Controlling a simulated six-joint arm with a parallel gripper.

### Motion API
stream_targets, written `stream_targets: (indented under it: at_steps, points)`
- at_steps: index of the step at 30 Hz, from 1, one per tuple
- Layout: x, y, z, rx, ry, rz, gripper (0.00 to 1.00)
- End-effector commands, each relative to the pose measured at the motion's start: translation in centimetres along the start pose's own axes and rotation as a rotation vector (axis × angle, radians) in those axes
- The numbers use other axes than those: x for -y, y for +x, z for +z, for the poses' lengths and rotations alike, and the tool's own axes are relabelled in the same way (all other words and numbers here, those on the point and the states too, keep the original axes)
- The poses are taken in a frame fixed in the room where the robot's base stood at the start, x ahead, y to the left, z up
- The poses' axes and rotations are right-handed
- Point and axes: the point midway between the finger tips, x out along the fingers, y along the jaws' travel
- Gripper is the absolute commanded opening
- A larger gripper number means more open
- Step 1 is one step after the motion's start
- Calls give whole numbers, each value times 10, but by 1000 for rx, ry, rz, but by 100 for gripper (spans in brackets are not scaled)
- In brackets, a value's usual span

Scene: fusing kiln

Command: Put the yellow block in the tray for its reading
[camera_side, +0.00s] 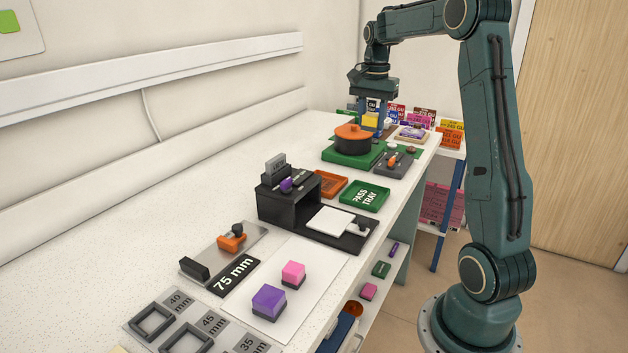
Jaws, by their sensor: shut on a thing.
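The yellow block (370,118) is between the blue fingers of my gripper (371,124) at the far end of the bench. My gripper points down and is shut on it, just behind the dark pot with an orange lid (352,132). The pot partly blocks the view below, so I cannot tell whether the block touches anything. A green tray marked PASS TRAY (380,206) lies mid-bench, empty. An orange tray (340,178) lies beside it to the left; its lettering is too small to read.
A black device with a white plate (330,221) stands nearer than the trays. A 75 mm gauge (235,276), a purple block (269,299) and a pink block (293,271) are in front. Coloured cards (449,138) crowd the far end. The bench's left side is clear.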

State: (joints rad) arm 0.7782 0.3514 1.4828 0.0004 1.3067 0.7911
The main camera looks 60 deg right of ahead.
Motion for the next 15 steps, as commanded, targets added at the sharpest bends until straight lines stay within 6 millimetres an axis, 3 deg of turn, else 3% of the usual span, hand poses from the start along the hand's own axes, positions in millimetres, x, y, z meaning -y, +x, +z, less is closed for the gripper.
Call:
stream_targets:
  at_steps: [7,15]
  points:
    - [0,19,1,2,0,2,5]
    - [0,67,1,3,0,3,5]
